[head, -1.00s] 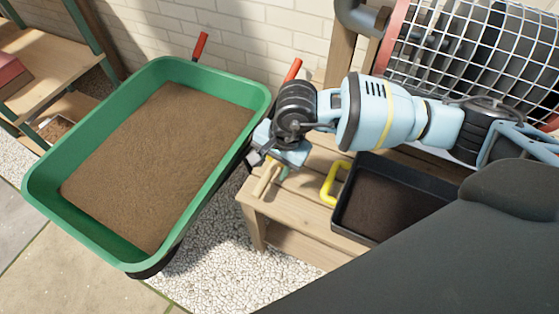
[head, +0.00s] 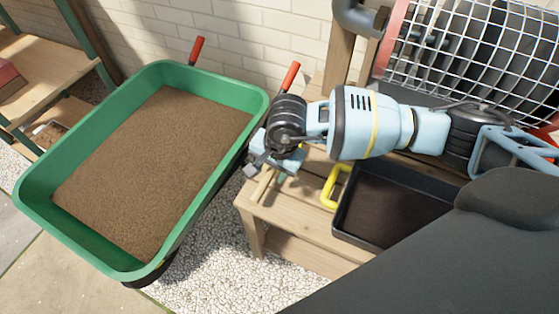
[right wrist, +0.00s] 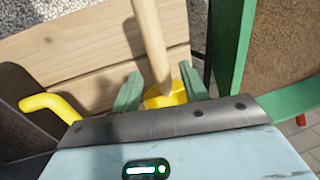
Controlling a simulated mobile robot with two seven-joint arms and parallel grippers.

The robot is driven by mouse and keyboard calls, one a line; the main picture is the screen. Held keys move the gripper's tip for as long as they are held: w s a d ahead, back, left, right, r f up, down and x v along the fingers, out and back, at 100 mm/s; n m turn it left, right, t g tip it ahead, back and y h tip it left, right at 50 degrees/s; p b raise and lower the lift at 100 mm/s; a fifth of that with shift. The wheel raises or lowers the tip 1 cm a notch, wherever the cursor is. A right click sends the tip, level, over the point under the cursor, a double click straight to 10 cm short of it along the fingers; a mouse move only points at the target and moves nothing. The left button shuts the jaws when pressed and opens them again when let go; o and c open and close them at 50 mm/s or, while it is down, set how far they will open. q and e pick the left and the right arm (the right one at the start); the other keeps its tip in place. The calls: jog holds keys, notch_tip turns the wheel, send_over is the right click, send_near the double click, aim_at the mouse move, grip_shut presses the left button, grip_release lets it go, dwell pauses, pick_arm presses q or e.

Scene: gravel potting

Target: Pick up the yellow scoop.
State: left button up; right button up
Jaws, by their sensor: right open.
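A tool with a pale wooden handle (right wrist: 152,40) and a yellow part (right wrist: 166,96) at its near end shows in the right wrist view. It looks like the yellow scoop; the rest of it is hidden behind my gripper. The handle also shows in the head view (head: 264,186) at the left end of the wooden bench (head: 292,208). My right gripper (head: 272,162) is low over this bench end. Its green fingers (right wrist: 163,90) are open, one on each side of the yellow part. Contact cannot be told. My left gripper is not in view.
A black tray (head: 345,232) with dark soil and a yellow loop handle (head: 331,187) at its left sits on the bench. A green wheelbarrow tub (head: 42,222) full of soil stands close left of the bench. A wire mesh drum (head: 470,45) is behind right.

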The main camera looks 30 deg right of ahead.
aim_at(269, 174)
jog(key=f, duration=0.3)
jog(key=shift+w+a+f+b, duration=0.1)
jog(key=shift+w+a+b, duration=0.1)
jog(key=shift+a+b, duration=0.15)
grip_shut()
